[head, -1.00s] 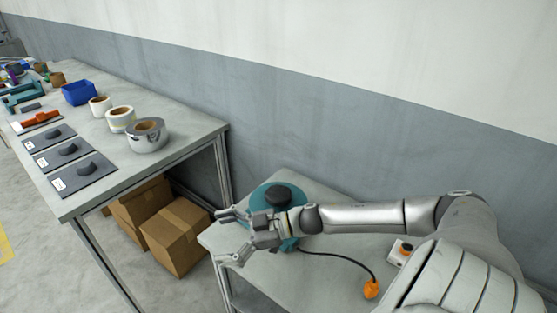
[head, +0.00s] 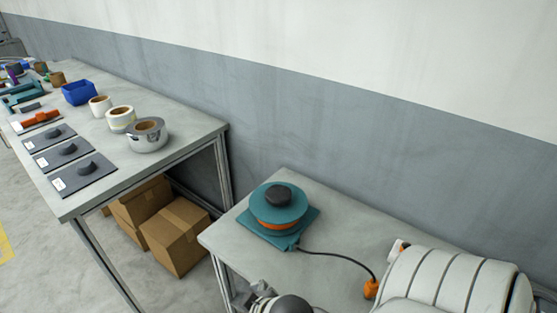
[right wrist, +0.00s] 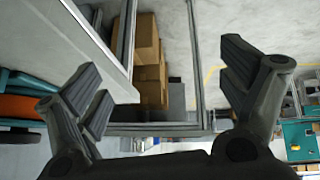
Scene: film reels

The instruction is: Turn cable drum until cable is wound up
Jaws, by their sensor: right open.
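The cable drum (head: 262,206) is teal with a dark knob (head: 278,195) on top and an orange band between its discs. It sits on a teal base on the small grey table (head: 330,215). A black cable (head: 335,254) runs from it across the table to an orange plug (head: 371,289). Part of the drum also shows at the left edge of the right wrist view (right wrist: 18,106). My right gripper (right wrist: 160,85) is open and empty, apart from the drum. In the head view it is only partly seen at the bottom, by the table's front edge. My left gripper is out of view.
A long workbench (head: 195,136) on the left holds tape rolls (head: 147,142), a blue bin (head: 79,93) and dark pads with knobs (head: 82,176). Cardboard boxes (head: 175,236) stand below it. A wall is behind.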

